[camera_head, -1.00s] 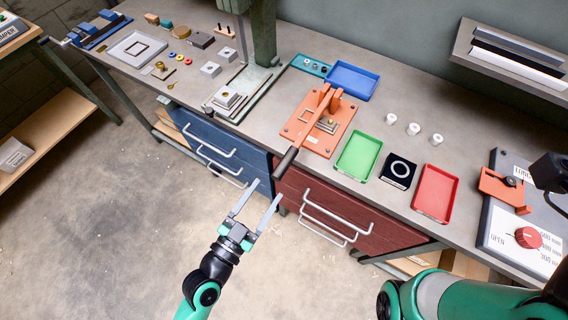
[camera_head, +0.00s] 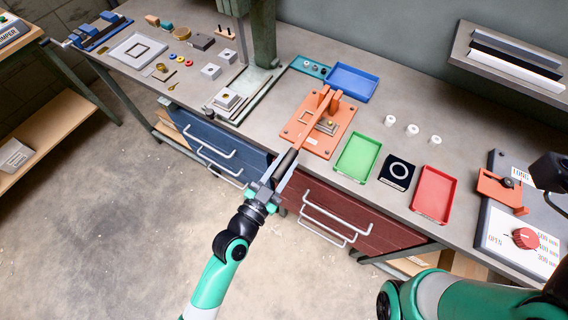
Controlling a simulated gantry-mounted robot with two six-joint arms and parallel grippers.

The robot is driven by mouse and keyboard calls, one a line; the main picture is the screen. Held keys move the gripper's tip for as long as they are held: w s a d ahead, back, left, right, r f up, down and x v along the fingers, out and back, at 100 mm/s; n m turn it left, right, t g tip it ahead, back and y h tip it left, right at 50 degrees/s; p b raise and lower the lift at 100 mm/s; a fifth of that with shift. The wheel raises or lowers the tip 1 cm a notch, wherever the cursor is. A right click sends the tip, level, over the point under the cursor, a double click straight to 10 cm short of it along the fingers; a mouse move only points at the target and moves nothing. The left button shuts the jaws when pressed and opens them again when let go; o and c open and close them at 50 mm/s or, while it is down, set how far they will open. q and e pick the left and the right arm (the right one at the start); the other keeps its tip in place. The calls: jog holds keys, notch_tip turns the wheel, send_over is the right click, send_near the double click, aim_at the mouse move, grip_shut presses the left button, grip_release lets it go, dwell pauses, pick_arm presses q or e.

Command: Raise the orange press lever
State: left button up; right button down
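The orange press lever (camera_head: 318,116) rises from the orange press (camera_head: 321,140) on the bench and slopes down toward the front. Its dark handle (camera_head: 288,157) reaches out over the bench's front edge. My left gripper (camera_head: 286,168) is at this handle, with one finger on each side of it. I cannot tell whether the fingers touch the handle or leave a gap. The palm hides the handle's lower end.
Drawers with handles (camera_head: 338,222) lie below the bench edge.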

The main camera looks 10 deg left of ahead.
pick_arm(q)
grip_shut()
dwell(1.0)
